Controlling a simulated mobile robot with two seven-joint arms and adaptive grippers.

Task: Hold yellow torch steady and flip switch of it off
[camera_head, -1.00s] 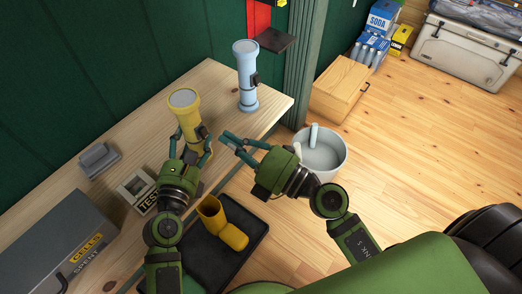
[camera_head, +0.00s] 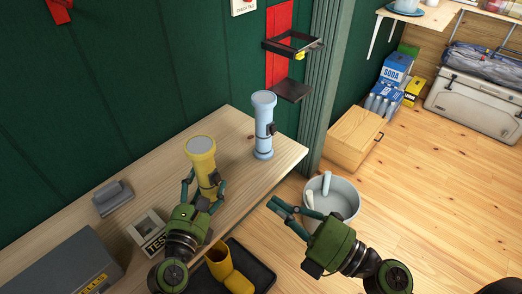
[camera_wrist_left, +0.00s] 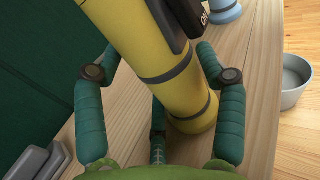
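The yellow torch (camera_head: 203,160) stands upright on the wooden workbench, lens end up.
A light-blue torch (camera_head: 263,130) stands behind right on the bench (camera_head: 245,187). A grey block (camera_head: 113,199), a tester box (camera_head: 147,233) and a grey case (camera_head: 65,268) lie left. A white bucket (camera_head: 345,196), yellow boots (camera_head: 222,258) and a wooden box (camera_head: 350,138) are on the floor side.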

